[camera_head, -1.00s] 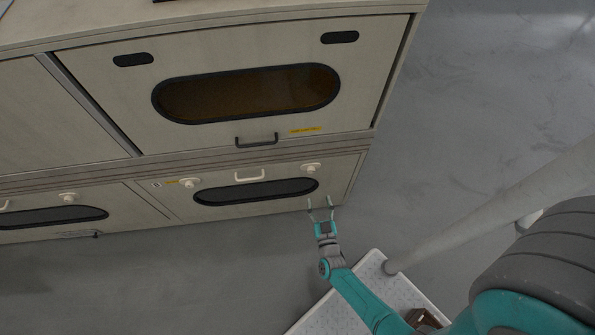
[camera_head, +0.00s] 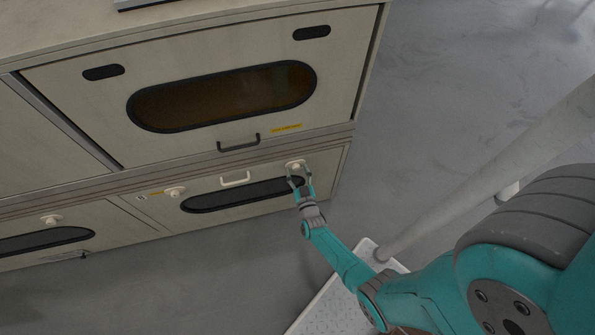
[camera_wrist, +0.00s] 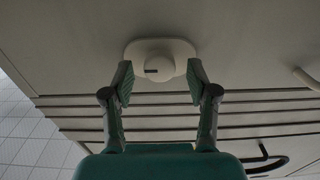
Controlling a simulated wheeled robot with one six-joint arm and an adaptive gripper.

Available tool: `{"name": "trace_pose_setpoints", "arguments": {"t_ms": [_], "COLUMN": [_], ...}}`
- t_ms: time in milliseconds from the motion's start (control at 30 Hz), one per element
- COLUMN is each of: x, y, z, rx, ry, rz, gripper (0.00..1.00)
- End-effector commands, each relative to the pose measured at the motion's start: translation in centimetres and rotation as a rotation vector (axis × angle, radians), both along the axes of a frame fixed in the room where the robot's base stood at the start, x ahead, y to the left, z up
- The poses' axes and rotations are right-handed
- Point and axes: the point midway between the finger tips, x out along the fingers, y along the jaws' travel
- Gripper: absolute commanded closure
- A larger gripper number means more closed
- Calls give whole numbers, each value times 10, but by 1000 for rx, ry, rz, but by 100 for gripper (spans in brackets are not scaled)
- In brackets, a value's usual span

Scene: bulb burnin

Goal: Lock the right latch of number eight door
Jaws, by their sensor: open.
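The lower right door (camera_head: 233,192) is shut, with a white handle (camera_head: 235,179) and a dark oval window. Its right latch (camera_head: 296,164) is a white round knob on a pale plate at the door's upper right. The left latch (camera_head: 175,191) is a similar knob. In the wrist view the right latch (camera_wrist: 159,65) shows a short dark mark on its knob. My gripper (camera_head: 294,176) is open at the right latch, and in the wrist view its fingers (camera_wrist: 159,83) stand to either side of the knob, apart from it. I cannot read a door number.
A larger upper door (camera_head: 220,95) with a dark handle (camera_head: 238,143) sits above. Another lower door (camera_head: 60,232) is at the left. A yellow label (camera_head: 286,128) is on the upper door. Grey floor (camera_head: 220,280) is clear in front.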

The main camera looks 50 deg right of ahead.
Motion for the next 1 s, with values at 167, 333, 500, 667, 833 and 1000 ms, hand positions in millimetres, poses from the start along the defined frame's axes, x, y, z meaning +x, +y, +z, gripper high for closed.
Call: {"name": "trace_pose_setpoints", "arguments": {"t_ms": [167,333,500,667,833,1000], "x": [2,2,2,2,2,2], "y": [-2,-1,-1,-1,-1,-2], "z": [-1,0,0,0,0,0], "rx": [1,1,1,1,-5,-38], "ry": [1,1,1,1,3,26], "rz": [0,0,0,0,0,0], "gripper": [41,44,86,100,100,100]}}
